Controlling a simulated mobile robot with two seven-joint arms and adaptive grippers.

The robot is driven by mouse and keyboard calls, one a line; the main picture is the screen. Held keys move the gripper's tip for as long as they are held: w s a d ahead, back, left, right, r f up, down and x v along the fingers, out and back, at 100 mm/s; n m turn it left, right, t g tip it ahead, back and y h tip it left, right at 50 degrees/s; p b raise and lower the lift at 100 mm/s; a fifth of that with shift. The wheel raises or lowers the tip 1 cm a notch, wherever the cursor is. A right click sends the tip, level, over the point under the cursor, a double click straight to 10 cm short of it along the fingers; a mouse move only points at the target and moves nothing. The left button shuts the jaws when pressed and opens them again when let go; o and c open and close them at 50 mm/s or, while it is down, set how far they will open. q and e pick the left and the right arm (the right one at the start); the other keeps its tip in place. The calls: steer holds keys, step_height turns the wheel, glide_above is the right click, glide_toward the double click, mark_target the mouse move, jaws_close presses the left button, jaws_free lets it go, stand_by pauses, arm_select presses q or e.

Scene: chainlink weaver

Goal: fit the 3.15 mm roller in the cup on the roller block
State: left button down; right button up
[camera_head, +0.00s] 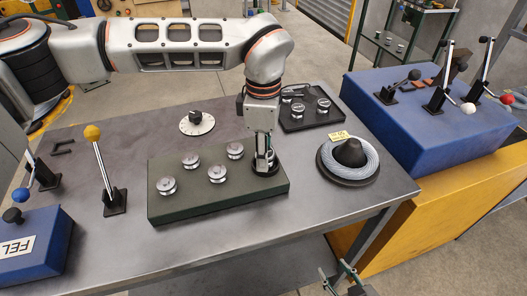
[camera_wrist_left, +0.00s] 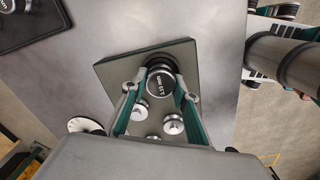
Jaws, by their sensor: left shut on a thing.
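The dark green roller block (camera_head: 225,198) lies on the steel table with several silver rollers (camera_head: 190,160) on it. My left gripper (camera_head: 264,162) is over the block's right end, pointing down. It is shut on the 3.15 mm roller (camera_wrist_left: 158,83), whose dark top carries the size in white. In the left wrist view a dark round rim, the cup (camera_wrist_left: 160,62), shows just beyond the held roller on the block (camera_wrist_left: 116,72). I cannot tell whether the roller is seated in it. My right gripper (camera_head: 341,274) is at the bottom edge, its fingers apart and empty.
A black tray (camera_head: 290,127) with several rollers lies behind. A wire coil (camera_head: 368,170) around a dark cone is to the right, and a round dial (camera_head: 197,124) at the back. A yellow-knobbed lever (camera_head: 100,160) stands left. A blue lever console (camera_head: 410,135) is at right.

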arm_select(q)
steer(key=c, duration=1.5)
jaws_free()
steer(key=shift+s+f, duration=0.2)
steer(key=shift+f, duration=0.4)
steer(key=shift+w, duration=0.15)
steer(key=shift+r, duration=0.15)
step_height(320, 180, up, 12)
